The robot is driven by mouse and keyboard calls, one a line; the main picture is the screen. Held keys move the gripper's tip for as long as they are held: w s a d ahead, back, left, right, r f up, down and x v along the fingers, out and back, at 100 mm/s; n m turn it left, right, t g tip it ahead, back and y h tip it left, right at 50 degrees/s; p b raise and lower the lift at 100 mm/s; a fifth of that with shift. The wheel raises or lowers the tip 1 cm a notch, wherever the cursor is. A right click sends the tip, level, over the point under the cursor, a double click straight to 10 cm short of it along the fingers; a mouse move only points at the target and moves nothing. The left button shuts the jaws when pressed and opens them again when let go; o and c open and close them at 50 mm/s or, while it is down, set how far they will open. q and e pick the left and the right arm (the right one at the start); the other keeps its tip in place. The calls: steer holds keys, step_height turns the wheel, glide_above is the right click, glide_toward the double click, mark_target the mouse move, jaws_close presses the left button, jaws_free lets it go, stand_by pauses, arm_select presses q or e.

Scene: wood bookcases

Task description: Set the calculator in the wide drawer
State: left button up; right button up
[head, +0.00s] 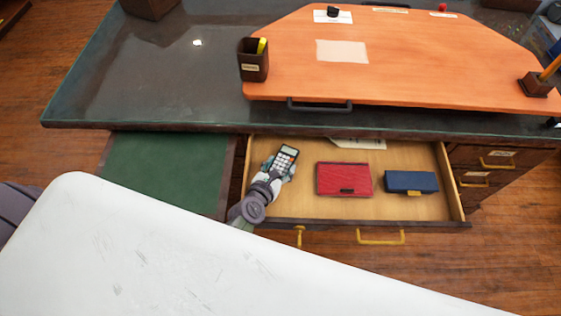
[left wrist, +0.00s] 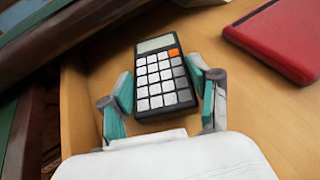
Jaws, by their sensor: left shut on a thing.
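The wide drawer (head: 300,206) is pulled open under the desk, with a light wood inside and brass handles on its front. The calculator (head: 287,155) is dark with pale keys and one orange key. It is at the drawer's left side, over the drawer floor. My left gripper (head: 277,169) is shut on the calculator's sides. In the left wrist view the calculator (left wrist: 163,82) sits between the teal finger pads (left wrist: 162,95). I cannot tell whether the calculator touches the drawer floor. My right gripper is not in view.
A red wallet (head: 343,178) and a blue wallet (head: 410,181) lie in the drawer to the right. A paper (head: 360,143) is at its back. A green pull-out board (head: 165,170) is left of the drawer. The orange desk board (head: 420,70) holds a pen cup (head: 253,65).

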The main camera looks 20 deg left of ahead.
mark_target(280, 157)
arm_select(q)
steer(key=w, duration=0.2)
steer(key=w+a+b, duration=0.1)
steer(key=shift+w+f, duration=0.3)
steer(key=shift+w, duration=0.1)
steer(key=shift+s+f, duration=0.1)
steer(key=shift+f, duration=0.15)
steer(key=shift+b, duration=0.3)
steer(key=shift+f, duration=0.25)
steer(key=o, duration=1.2)
steer(key=shift+r, duration=0.1)
